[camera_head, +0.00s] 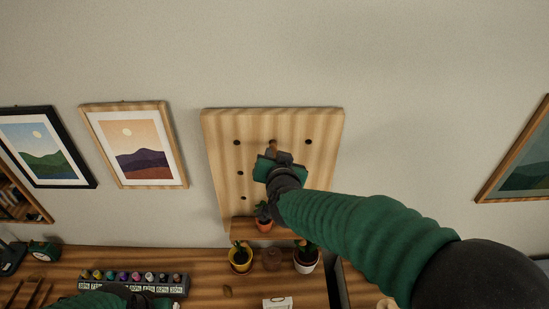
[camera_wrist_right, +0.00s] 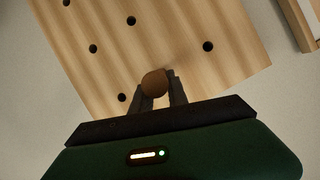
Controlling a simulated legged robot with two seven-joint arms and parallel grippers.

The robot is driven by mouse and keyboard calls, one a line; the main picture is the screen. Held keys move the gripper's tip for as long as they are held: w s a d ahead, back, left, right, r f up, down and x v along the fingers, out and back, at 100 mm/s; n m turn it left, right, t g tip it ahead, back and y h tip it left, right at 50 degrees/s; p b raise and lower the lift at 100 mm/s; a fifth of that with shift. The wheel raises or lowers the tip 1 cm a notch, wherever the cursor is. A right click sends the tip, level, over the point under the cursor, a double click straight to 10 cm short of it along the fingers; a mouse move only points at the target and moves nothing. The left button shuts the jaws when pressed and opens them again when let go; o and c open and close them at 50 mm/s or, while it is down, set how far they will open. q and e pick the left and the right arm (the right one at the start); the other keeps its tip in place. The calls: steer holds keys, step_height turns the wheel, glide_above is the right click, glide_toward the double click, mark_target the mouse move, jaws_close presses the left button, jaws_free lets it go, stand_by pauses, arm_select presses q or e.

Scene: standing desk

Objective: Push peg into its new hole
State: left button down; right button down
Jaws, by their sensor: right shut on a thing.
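The wooden pegboard (camera_head: 322,125) hangs on the wall with several dark holes; it also fills much of the right wrist view (camera_wrist_right: 180,25). My right gripper (camera_head: 272,152) is at the board's upper middle, shut on a brown peg (camera_wrist_right: 154,83). The peg's round end faces the wrist camera, between the fingertips (camera_wrist_right: 158,92). The peg's far end is hidden, so I cannot tell how deep it sits in a hole. An open hole (camera_head: 237,142) shows left of the gripper and another (camera_head: 308,142) right. My left gripper (camera_head: 122,294) is low at the desk, partly cut off.
A wooden shelf (camera_head: 241,226) at the board's bottom holds a small potted plant (camera_head: 264,218). Below, a yellow pot (camera_head: 240,262) and a white pot (camera_head: 306,262) stand on the desk (camera_head: 205,270). A rack of small bottles (camera_head: 90,286) is at left. Framed pictures hang on both sides.

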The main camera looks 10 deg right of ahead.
steer(key=shift+w+d+f, duration=0.1)
steer(key=shift+w+d, duration=0.1)
steer(key=shift+w, duration=0.7)
steer(key=c, duration=1.2)
jaws_free()
steer(key=v, duration=0.6)
steer(key=shift+a, duration=0.1)
steer(key=d+p+v, duration=0.1)
steer(key=v, duration=0.9)
steer(key=shift+s+a+p, duration=0.4)
steer(key=shift+a, duration=0.1)
steer(key=shift+w, duration=0.15)
